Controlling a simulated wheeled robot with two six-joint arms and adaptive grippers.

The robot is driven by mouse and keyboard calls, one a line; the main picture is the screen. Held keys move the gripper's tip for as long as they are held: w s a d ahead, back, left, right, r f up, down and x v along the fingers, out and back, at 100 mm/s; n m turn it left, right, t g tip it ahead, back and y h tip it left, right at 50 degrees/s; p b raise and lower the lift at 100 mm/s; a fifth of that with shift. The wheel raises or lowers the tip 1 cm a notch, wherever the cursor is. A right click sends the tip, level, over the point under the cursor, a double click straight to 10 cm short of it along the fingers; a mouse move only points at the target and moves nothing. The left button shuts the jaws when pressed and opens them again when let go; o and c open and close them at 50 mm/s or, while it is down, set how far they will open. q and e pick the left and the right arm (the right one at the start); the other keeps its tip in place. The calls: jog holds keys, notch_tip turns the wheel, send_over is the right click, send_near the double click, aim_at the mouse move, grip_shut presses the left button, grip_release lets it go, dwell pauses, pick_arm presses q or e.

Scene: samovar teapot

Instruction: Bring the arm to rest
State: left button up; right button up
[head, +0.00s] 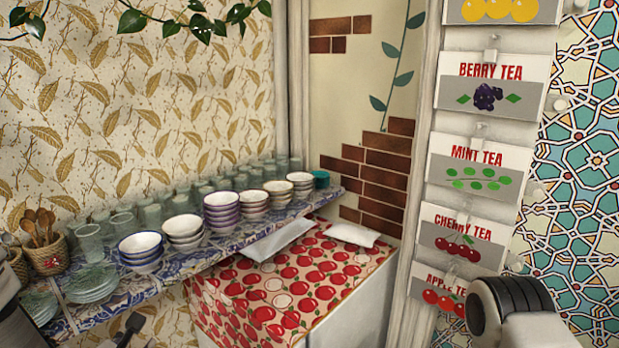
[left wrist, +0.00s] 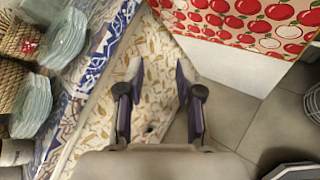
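My left gripper shows at the lower left of the head view (head: 130,328), where only a dark part of it is seen below the shelf edge. In the left wrist view my left gripper (left wrist: 158,95) has its two fingers well apart, with nothing between them. It is beside the blue and white shelf (left wrist: 92,75), over the lower wall and floor. My right gripper is not seen; a white and dark arm part of mine is at the lower right of the head view.
The tiled shelf (head: 250,232) holds stacked bowls (head: 222,212), several glasses, plates (head: 92,283) and a spoon basket (head: 47,256). Tea signs (head: 487,95) hang at right.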

pick_arm(q)
jog(key=s+d+f+m+g+b, duration=0.25)
jog(key=s+f, duration=0.25)
jog(key=f, duration=0.5)
jog(key=s+d+f+m+g+h+b, duration=0.1)
jog(key=s+f+m+g+b, duration=0.15)
jog(key=s+f, duration=0.55)
jog(key=s+d+f+m+g+b, duration=0.1)
jog(key=s+f+m+g+b, duration=0.15)
jog(key=f, duration=0.95)
jog(key=s+d+f+m+g, duration=0.1)
jog(key=s+f+m+g, duration=0.1)
jog(key=s+m, duration=0.5)
jog(key=s+d+f+m+g+b, duration=0.1)
jog(key=s+f+m+g, duration=0.2)
jog(key=m, duration=1.2)
jog(key=s+f, duration=0.2)
jog(key=s, duration=0.1)
jog(key=shift+s+d+m+h, duration=0.35)
jog(key=shift+d+h, duration=0.05)
